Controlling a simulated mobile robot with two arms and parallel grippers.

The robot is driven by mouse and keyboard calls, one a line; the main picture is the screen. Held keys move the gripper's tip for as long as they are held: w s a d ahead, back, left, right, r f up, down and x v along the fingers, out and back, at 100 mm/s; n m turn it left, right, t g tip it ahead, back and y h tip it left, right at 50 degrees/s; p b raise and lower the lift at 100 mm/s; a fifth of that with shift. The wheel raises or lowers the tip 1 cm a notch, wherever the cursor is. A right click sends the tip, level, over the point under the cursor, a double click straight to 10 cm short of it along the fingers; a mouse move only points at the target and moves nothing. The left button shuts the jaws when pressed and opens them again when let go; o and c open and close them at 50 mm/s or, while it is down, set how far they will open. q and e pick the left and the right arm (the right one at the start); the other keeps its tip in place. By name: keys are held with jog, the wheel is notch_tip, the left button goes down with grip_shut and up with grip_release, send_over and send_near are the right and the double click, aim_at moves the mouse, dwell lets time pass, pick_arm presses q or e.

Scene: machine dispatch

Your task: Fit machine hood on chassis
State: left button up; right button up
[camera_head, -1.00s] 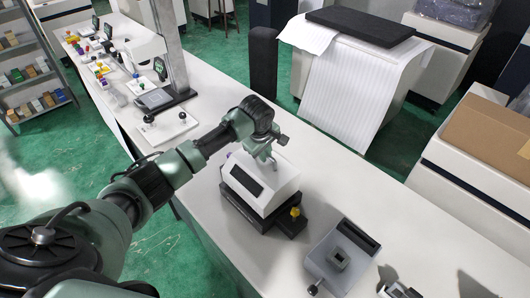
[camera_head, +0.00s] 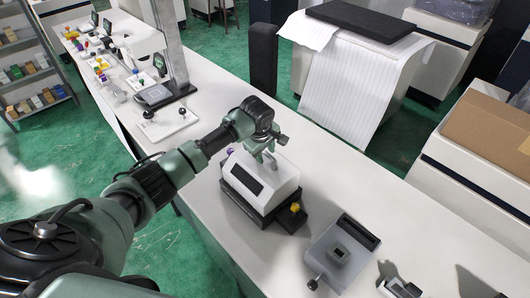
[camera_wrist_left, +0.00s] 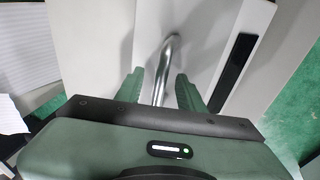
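The white machine hood (camera_head: 281,186), with a dark slot on its face, rests on the black chassis (camera_head: 243,204) on the long white table. A ledge of the chassis shows along the front, with a black block bearing a yellow knob (camera_head: 295,207) at its right. I cannot tell whether the hood is fully seated. My left gripper (camera_head: 267,153) is just above the hood. In the left wrist view, its two green fingers stand apart on either side of the bent metal handle (camera_wrist_left: 165,60), with gaps visible. My right gripper is not in view.
A grey box-shaped fixture (camera_head: 342,254) with a black knob stands to the right on the table. A stand with a metal column (camera_head: 168,45) is at the back left. A purple item shows partly behind the hood.

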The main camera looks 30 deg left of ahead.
aim_at(263, 167)
pick_arm(q)
jog(key=shift+s+f, duration=0.1)
jog(key=b+v, duration=0.2)
jog(key=v, duration=0.6)
dwell(0.5)
